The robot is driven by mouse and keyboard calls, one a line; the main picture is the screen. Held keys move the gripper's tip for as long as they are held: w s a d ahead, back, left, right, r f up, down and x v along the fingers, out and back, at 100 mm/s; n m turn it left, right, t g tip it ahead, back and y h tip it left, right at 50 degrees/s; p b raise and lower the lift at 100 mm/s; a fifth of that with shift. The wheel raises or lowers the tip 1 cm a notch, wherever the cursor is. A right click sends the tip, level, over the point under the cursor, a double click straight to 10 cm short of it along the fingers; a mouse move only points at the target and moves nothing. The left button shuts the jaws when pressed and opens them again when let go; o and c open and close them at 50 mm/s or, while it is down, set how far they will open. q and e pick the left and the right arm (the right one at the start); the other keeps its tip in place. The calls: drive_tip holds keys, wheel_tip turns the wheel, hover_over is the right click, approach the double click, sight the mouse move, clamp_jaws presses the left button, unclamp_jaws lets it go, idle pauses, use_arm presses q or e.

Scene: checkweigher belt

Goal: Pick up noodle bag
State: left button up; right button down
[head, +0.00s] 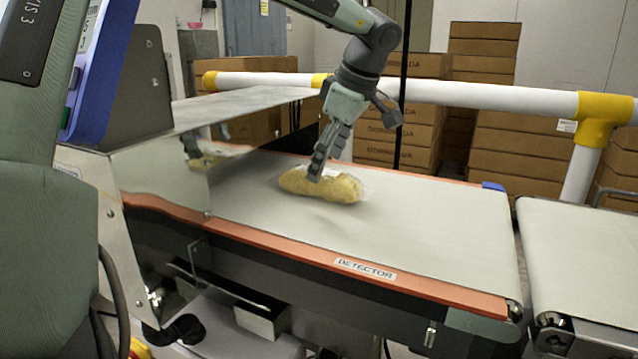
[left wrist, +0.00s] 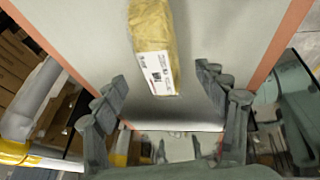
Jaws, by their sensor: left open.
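The noodle bag (head: 338,188) is a yellow, clear-wrapped pack lying on the grey detector belt (head: 420,220), just outside the metal tunnel. In the left wrist view the noodle bag (left wrist: 150,35) has a white label at its near end. My left gripper (head: 318,172) is right at the bag in the head view, pointing down over it and hiding part of it. In the left wrist view my left gripper (left wrist: 160,85) is open, with its fingers spread on either side of the bag's labelled end and apart from it. My right gripper is not in view.
The shiny metal tunnel (head: 160,170) stands left of the bag and mirrors it. Orange rails (head: 400,288) edge the belt. A white guard rail (head: 480,96) with yellow joints runs behind. A second belt (head: 590,265) lies to the right. Stacked cartons (head: 540,150) stand behind.

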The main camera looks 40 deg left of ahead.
sight(319, 183)
use_arm(q)
drive_tip(key=x, duration=0.4)
drive_tip(key=shift+s+a+f, duration=0.1)
drive_tip(key=shift+a+f, duration=0.05)
drive_tip(key=shift+f, duration=0.15)
drive_tip(key=c, duration=1.4)
drive_tip(key=shift+r, duration=0.15)
drive_tip(key=shift+c, duration=0.9)
